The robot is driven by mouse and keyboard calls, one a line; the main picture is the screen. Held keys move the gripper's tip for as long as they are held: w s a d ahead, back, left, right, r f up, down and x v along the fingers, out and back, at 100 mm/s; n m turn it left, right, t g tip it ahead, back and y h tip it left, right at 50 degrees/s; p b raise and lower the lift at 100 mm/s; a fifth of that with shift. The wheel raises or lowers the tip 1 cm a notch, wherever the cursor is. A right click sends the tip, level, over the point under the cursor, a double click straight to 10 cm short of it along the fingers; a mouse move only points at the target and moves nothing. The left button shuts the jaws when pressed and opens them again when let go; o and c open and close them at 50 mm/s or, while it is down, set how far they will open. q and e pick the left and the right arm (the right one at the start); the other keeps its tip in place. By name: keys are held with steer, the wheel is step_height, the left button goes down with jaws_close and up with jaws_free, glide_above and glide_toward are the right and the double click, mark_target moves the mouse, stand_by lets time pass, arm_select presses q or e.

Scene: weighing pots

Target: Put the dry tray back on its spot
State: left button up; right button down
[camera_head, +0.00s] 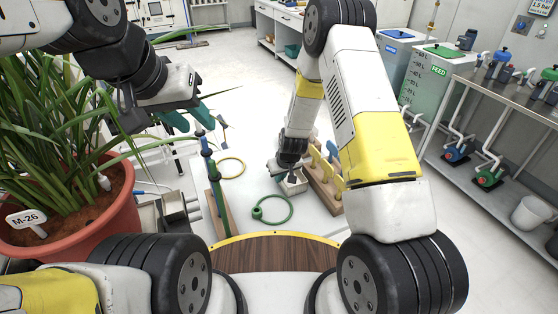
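A small pale tray-like container (295,184) is on the white table (250,140), beside a wooden rack. I cannot tell for sure that it is the dry tray, and its inside is mostly hidden. My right gripper (286,172) points down at this container's far left edge; its fingers are small and partly hidden, so its grip is unclear. My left gripper (187,117) is above the table's left side, near the potted plant, with its teal fingertips apart and nothing seen between them.
A large plant pot (85,228) labelled M-26 fills the left. A blue-green post (211,172) stands on a wooden base. A green ring (288,214) and a yellow ring (232,168) lie on the table. The wooden rack (322,184) borders the container on the right.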

steer(key=shift+f, duration=0.2)
steer(key=shift+f, duration=0.1)
steer(key=c, duration=2.1)
jaws_free()
steer(key=o, duration=0.4)
